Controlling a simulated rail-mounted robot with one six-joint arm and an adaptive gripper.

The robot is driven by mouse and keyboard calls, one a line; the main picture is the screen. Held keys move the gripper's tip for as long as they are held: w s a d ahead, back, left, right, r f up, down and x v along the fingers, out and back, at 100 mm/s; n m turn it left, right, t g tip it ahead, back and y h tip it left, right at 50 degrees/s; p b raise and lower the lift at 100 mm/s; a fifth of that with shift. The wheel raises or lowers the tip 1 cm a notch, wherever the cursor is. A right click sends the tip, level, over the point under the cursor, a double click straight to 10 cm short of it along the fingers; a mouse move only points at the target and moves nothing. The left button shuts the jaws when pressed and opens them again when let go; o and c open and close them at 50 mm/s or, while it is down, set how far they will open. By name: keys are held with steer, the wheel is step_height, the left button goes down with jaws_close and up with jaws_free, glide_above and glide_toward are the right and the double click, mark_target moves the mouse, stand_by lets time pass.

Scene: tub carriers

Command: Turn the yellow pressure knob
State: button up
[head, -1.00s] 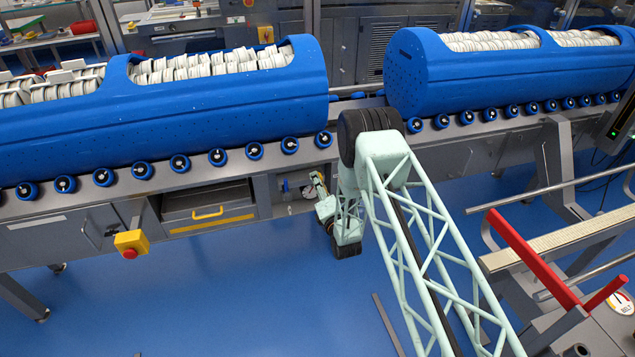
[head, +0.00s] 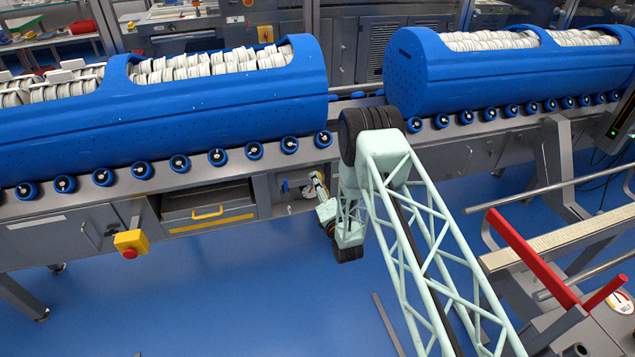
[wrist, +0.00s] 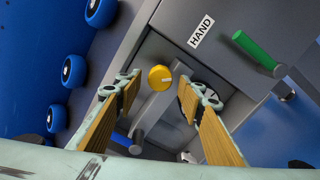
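The yellow knob (wrist: 160,78) is a round cap with a pale mark, on the recessed grey panel in the wrist view. My gripper (wrist: 158,86) is open, with one wood-coloured finger pad on each side of the knob. A gap shows between the knob and each finger in the picture; the depth of the tips relative to the knob is hard to tell. In the head view my gripper (head: 319,184) is at the front of the machine, below the roller rail, and the knob cannot be made out there.
A green handle (wrist: 256,52) sticks out beside the "HAND" label (wrist: 201,31). A grey lever (wrist: 140,132) lies below the knob. Blue rollers (wrist: 74,70) line the left. A yellow box with a red button (head: 131,243) is further left.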

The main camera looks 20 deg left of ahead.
steer(key=v, duration=1)
steer(key=shift+s+d, duration=0.15)
steer(key=shift+r, duration=0.1)
stand_by(0.3)
